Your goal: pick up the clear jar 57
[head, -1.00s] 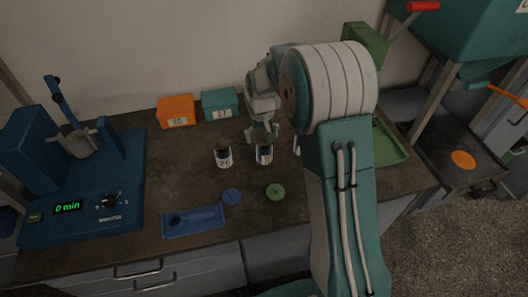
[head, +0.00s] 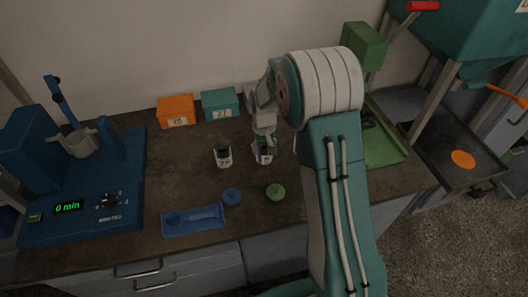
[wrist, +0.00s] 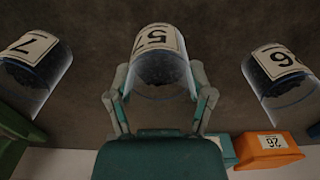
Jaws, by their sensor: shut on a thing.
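The clear jar 57 (wrist: 160,62) has a white label and dark contents, and it stands on the dark bench. In the head view the jar (head: 264,155) is partly hidden by my gripper (head: 264,142). In the wrist view my gripper (wrist: 160,95) has one finger on each side of the jar, shut on it. The jar appears to rest on the bench top still.
Orange (head: 176,112) and teal (head: 220,104) boxes stand behind. Blue (head: 232,196) and green (head: 275,192) lids and a blue tray (head: 194,229) lie in front.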

